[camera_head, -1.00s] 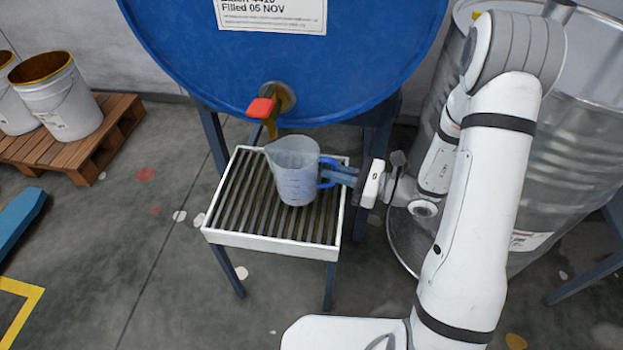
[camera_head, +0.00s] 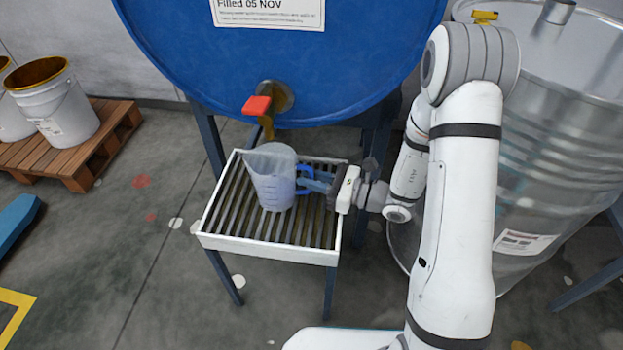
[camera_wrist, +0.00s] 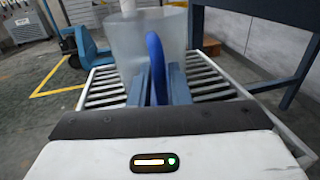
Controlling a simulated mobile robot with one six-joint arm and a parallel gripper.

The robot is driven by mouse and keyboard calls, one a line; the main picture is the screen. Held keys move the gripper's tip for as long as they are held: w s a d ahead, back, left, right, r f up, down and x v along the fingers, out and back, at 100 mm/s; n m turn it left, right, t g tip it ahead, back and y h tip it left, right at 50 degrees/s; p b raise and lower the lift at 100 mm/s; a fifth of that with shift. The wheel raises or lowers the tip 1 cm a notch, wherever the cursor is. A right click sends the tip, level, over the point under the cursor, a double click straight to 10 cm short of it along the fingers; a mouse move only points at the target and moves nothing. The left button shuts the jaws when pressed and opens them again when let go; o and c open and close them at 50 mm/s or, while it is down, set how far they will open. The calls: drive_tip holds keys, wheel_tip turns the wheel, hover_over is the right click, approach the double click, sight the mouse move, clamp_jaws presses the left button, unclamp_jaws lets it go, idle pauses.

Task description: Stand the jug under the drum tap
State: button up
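The jug (camera_head: 270,180), translucent with a blue handle, is upright over the slatted stand (camera_head: 265,248). Its rim is just below the drum tap (camera_head: 263,112), which has a red lever and a brownish spout. I cannot tell whether its base touches the slats. My gripper (camera_head: 312,181) reaches in from the right and is shut on the jug's blue handle. In the wrist view the handle (camera_wrist: 157,66) stands between the two blue fingers (camera_wrist: 160,88), with the jug body (camera_wrist: 128,42) beyond. The blue drum (camera_head: 290,60) is above and behind.
A large metal vat (camera_head: 560,150) stands to the right, close to my arm. White buckets (camera_head: 55,105) stand on a wooden pallet (camera_head: 85,150) at the left. The floor left of the stand is mostly open.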

drive_tip(key=shift+o, duration=1.3)
drive_tip(key=p+v, duration=0.3)
drive_tip(key=v, duration=0.9)
drive_tip(key=s+a+r+n+g+h, duration=0.1)
drive_tip(key=s+r+n+g+h, duration=0.25)
drive_tip(key=s+n+g, duration=0.2)
drive_tip(key=s+a+r+n+g+h, duration=0.1)
drive_tip(key=s+r+n+g+h, duration=0.25)
drive_tip(key=s+n, duration=0.3)
drive_tip(key=s+d+r+n+t+h, duration=0.1)
drive_tip(key=d+r+n+t+h, duration=0.4)
drive_tip(key=d+n+h, duration=0.4)
drive_tip(key=shift+s+r+h, duration=0.2)
drive_tip(key=shift+r+h, duration=0.3)
drive_tip(key=shift+h, duration=0.2)
drive_tip(key=shift+d, duration=0.15)
